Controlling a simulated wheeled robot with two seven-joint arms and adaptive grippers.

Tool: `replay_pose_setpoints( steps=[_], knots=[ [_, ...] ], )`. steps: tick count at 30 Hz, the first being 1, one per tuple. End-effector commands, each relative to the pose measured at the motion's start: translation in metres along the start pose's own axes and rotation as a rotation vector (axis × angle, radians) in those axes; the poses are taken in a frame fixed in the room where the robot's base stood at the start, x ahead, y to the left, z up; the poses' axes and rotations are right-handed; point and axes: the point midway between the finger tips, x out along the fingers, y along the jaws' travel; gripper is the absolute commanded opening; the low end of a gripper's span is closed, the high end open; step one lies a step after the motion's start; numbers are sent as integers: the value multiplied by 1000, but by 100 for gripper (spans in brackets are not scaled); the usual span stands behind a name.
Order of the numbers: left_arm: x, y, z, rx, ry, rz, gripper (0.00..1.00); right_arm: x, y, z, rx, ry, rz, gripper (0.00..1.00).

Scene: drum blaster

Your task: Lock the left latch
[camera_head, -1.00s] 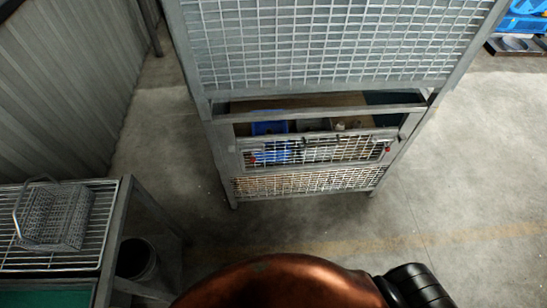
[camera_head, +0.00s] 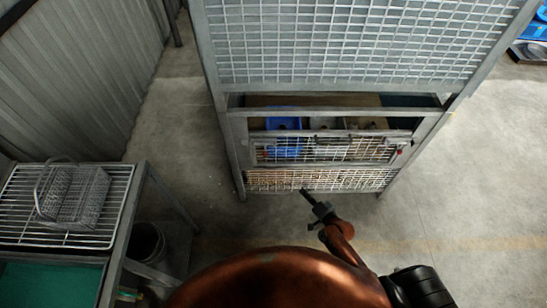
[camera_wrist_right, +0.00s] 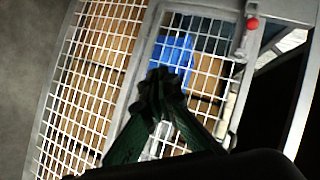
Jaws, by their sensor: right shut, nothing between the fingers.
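The left latch (camera_wrist_right: 248,38) has a red knob and sits at the top corner of the mesh flap in the right wrist view. In the head view I cannot make it out clearly at the left end of the mesh flap (camera_head: 330,148). My right gripper (camera_head: 304,191) is shut and empty, in front of the rack's lower mesh panel. In the wrist view its closed fingertips (camera_wrist_right: 158,82) overlap the flap's edge and sit apart from the latch in the picture. My left gripper is not in view.
The tall metal rack (camera_head: 232,150) has a lower mesh panel (camera_head: 320,180) and a blue bin (camera_head: 283,123) behind the flap. A red knob (camera_head: 399,152) shows at the flap's right end. A table with a wire basket (camera_head: 75,195) stands at left.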

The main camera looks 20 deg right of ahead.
Motion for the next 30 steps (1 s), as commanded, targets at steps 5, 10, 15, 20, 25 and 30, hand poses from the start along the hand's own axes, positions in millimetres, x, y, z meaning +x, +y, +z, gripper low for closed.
replay_pose_setpoints(
  steps=[5,10,15,20,25,30],
  knots=[
    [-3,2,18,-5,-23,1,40,2,-109,-27,180,10,-196,0],
    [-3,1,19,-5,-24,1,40,-1,-140,-32,239,5,-254,0],
    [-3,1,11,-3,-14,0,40,0,-141,-32,241,5,-255,0],
    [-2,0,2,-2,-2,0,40,1,-141,-32,239,5,-254,0],
    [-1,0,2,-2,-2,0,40,15,-145,-33,239,6,-255,0],
    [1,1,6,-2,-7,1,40,46,-153,-34,240,6,-256,0]
  ],
)
